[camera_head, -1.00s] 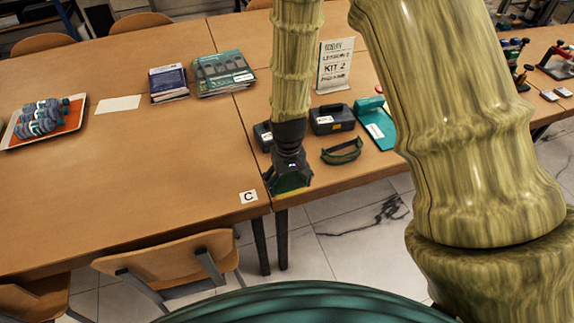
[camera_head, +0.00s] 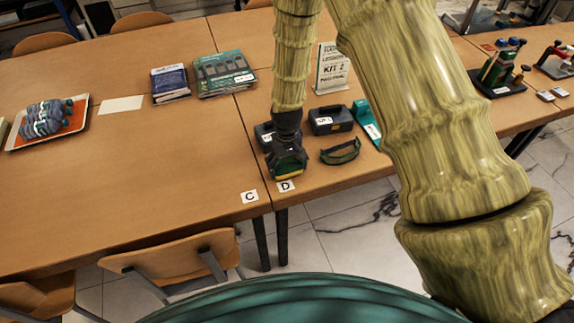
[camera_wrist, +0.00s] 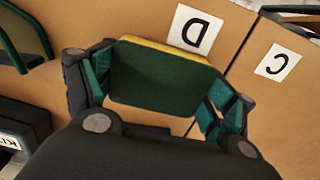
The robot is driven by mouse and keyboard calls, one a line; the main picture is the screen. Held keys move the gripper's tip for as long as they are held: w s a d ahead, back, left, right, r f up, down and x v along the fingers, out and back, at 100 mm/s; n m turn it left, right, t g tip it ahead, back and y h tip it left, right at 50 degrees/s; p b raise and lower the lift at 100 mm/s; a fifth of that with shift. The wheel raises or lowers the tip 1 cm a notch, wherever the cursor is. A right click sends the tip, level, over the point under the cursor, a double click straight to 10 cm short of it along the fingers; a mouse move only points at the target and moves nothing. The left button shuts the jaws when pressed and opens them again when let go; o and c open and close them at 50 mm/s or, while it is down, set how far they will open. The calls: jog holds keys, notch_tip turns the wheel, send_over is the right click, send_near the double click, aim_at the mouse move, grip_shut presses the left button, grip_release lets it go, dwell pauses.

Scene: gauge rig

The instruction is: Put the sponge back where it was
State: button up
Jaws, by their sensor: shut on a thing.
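The sponge (camera_wrist: 160,78) is dark green with a yellow layer along one edge. My gripper (camera_head: 287,172) is shut on it, with a finger on each side in the wrist view (camera_wrist: 162,90). In the head view only a thin yellow-green strip of the sponge (camera_head: 288,177) shows under the gripper. It is over the right table, close to the card marked D (camera_head: 286,186). The D card also shows in the wrist view (camera_wrist: 195,30), just beyond the sponge's yellow edge. I cannot tell whether the sponge touches the table.
The card marked C (camera_head: 250,197) lies to the left, near the table's front edge. Goggles (camera_head: 341,151), a dark case (camera_head: 331,120) and a teal object (camera_head: 366,121) are to the right of my gripper. The left table's middle is clear.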

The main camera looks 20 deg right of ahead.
aim_at(287, 165)
jog(key=shift+f, duration=0.4)
jog(key=shift+f, duration=0.15)
jog(key=o, duration=0.9)
jog(key=shift+o, duration=0.2)
notch_tip(287, 165, up, 12)
jog(key=b, duration=0.3)
jog(key=shift+r, duration=0.2)
